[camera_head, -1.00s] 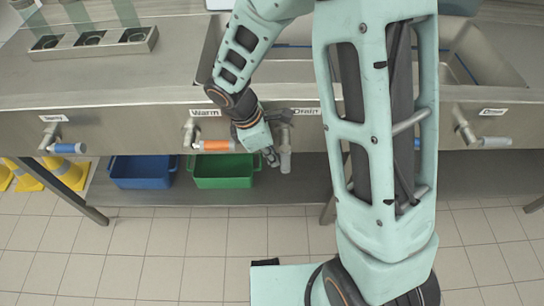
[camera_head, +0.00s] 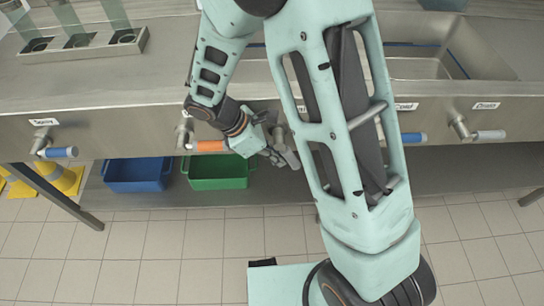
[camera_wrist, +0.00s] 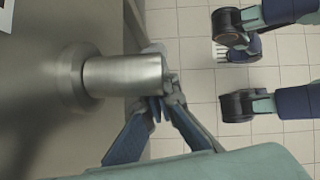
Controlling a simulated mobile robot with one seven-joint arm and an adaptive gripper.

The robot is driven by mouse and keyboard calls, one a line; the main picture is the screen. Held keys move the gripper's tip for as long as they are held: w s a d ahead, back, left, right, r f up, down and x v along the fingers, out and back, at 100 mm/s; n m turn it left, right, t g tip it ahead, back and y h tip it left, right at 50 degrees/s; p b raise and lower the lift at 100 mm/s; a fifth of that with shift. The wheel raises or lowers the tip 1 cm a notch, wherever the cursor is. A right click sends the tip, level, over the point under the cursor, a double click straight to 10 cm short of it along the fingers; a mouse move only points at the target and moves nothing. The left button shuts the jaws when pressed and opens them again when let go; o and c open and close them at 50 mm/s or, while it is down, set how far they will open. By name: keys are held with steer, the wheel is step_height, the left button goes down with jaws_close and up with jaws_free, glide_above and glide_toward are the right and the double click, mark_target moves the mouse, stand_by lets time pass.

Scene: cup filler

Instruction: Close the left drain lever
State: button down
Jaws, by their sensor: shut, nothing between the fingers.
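The left drain lever (camera_head: 291,157) is a grey handle on a metal valve at the sink front, just right of the orange-handled lever. It hangs tilted, its free end down and to the right. My gripper (camera_head: 275,158) is shut and empty, close against the left side of this lever; whether it touches cannot be told. In the wrist view the steel valve part (camera_wrist: 125,75) fills the middle left, and my fingertips (camera_wrist: 163,105) meet beside its end, partly hidden behind it. My arm covers the label above the lever.
The orange-handled lever (camera_head: 207,146) is just left of my gripper. Blue-handled levers (camera_head: 60,152) and (camera_head: 412,138), and another grey lever (camera_head: 488,135), line the same front. A green bin (camera_head: 218,172) and a blue bin (camera_head: 138,174) stand on the shelf below. The tiled floor in front is open.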

mark_target(289, 151)
steer(key=shift+d+r+h+p, duration=0.25)
steer(key=shift+d+h+p, duration=0.15)
steer(key=shift+d, duration=0.45)
steer(key=shift+d+r+h+p, duration=0.2)
steer(key=shift+d+h+p, duration=0.15)
steer(key=shift+d, duration=0.45)
steer(key=shift+d+r+h, duration=0.15)
steer(key=shift+d+h, duration=0.15)
steer(key=shift+h, duration=0.65)
steer(key=shift+d+r+h, duration=0.45)
steer(key=shift+h, duration=0.65)
steer(key=shift+d+r+p, duration=0.1)
steer(key=shift+r+p, duration=0.05)
steer(key=shift+p, duration=0.15)
steer(key=shift+d+r, duration=0.15)
steer(key=shift+r, duration=0.05)
steer(key=shift+d+r, duration=0.1)
